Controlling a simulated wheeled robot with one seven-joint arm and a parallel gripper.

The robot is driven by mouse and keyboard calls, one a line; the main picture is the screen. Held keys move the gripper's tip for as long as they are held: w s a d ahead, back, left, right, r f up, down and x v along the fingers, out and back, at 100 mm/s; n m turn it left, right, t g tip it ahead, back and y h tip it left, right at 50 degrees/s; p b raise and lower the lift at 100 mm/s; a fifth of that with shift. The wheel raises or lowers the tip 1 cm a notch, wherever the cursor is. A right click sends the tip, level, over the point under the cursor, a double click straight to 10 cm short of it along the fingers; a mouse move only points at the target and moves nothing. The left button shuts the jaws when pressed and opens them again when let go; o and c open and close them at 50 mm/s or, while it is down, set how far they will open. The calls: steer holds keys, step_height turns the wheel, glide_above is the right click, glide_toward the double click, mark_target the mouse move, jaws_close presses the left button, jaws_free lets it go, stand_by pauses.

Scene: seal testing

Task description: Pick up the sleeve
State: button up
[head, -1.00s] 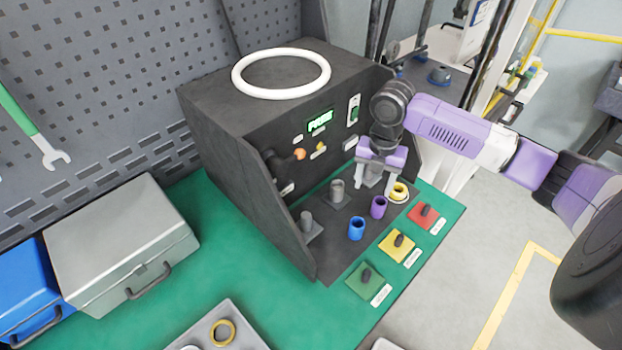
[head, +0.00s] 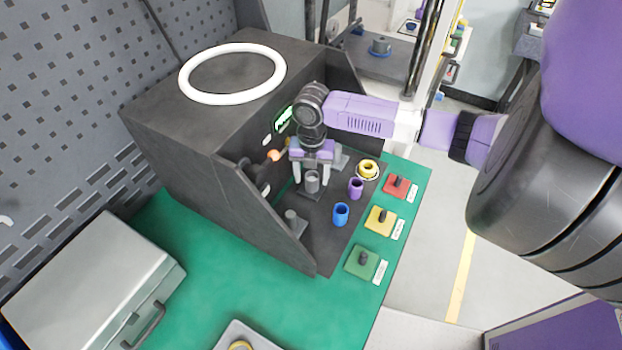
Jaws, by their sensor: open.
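Several small cylinders stand on the dark base of the test rig, and the frames do not settle which is the sleeve. A grey cylinder (head: 312,183) stands on a middle mount. A blue hollow cylinder (head: 341,214) and a purple hollow cylinder (head: 356,188) stand to its right. My gripper (head: 311,188) points down, open, with a finger on each side of the grey cylinder in the picture. I cannot tell whether the fingers touch it or how deep they reach around it.
The rig housing (head: 190,120) rises behind, with a white ring (head: 232,47) on top. A yellow ring piece (head: 368,168) sits at the right. Red (head: 398,187), yellow (head: 381,221) and green (head: 362,262) switch plates line the green bench's edge. A silver case (head: 90,285) is at left.

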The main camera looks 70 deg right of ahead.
steer(key=shift+f, duration=0.85)
steer(key=shift+c, duration=0.4)
jaws_close()
steer(key=shift+r, duration=0.15)
step_height(320, 180, up, 20)
steer(key=b, duration=0.2)
